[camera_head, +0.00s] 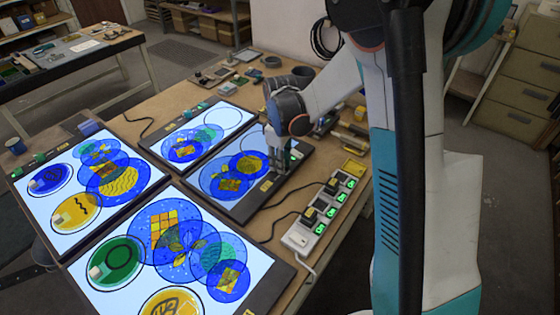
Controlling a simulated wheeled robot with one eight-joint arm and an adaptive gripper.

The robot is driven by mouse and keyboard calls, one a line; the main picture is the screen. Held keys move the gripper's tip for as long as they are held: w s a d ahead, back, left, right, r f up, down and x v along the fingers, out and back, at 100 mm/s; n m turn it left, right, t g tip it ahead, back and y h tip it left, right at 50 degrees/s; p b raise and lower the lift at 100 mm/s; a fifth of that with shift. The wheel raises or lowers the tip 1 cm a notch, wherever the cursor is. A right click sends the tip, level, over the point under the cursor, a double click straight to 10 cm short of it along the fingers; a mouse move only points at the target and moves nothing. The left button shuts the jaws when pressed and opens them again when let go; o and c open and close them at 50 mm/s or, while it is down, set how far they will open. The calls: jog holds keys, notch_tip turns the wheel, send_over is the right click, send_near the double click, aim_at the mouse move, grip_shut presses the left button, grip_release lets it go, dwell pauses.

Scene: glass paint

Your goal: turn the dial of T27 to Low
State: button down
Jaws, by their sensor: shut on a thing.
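Several flat light panels with painted glass discs lie on the wooden table. The right-hand panel (235,207) is dimmer and greyer than the others, with overlapping blue and yellow discs (232,180) on it. My gripper (279,166) points down at this panel's right side, with its fingers close together on what seems to be a small dial there. The dial is hidden by the fingers, so its setting cannot be read. No T27 label is legible.
Bright panels lie at the front (235,292), left (47,225) and back (226,120). A power strip (300,237) with green lights and cables runs along the table's right edge. Blocks and tools crowd the area behind my gripper.

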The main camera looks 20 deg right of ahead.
jog(key=m, duration=0.4)
jog(key=shift+m, duration=0.3)
jog(key=m, duration=1)
jog(key=shift+m, duration=0.4)
jog(key=m, duration=0.4)
jog(key=shift+m, duration=0.3)
jog(key=c, duration=1.3)
grip_release()
jog(key=shift+c, duration=0.2)
